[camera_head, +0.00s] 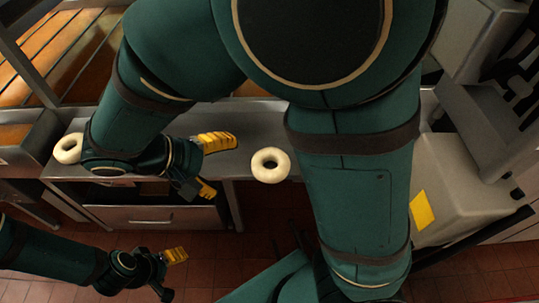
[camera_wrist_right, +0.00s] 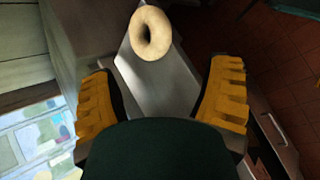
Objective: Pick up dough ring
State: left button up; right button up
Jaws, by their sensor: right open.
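A pale dough ring (camera_head: 257,168) shows in the head view at the front edge of the grey counter, to the right of my right gripper (camera_head: 213,166). That gripper is open and empty, its yellow fingers apart and pointing toward the ring. A dough ring (camera_wrist_right: 161,38) also shows in the right wrist view, ahead of the open fingers (camera_wrist_right: 160,100) and apart from them. I cannot tell whether it rests on the counter. A second dough ring (camera_head: 60,153) sits at the counter's left end, beside my right forearm. My left gripper (camera_head: 170,271) is low at the left, empty, with its fingers apart.
The grey counter (camera_head: 258,113) has a drawer front (camera_head: 165,216) below it. A slatted rack (camera_head: 62,45) stands at the back left. A light grey machine (camera_head: 450,185) with a yellow label stands at the right. Red-brown tiled floor (camera_head: 235,255) is in front.

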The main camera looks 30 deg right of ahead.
aim_at(257, 171)
jog(key=b+x, duration=0.1)
jog(key=x, duration=0.5)
jog(key=shift+d+f, duration=0.2)
jog(key=shift+f, duration=0.05)
jog(key=b+x, duration=0.1)
jog(key=x, duration=0.1)
jog(key=b+x, duration=0.1)
jog(key=x, duration=0.2)
jog(key=shift+w+d, duration=0.1)
jog(key=shift+w, duration=0.05)
grip_shut()
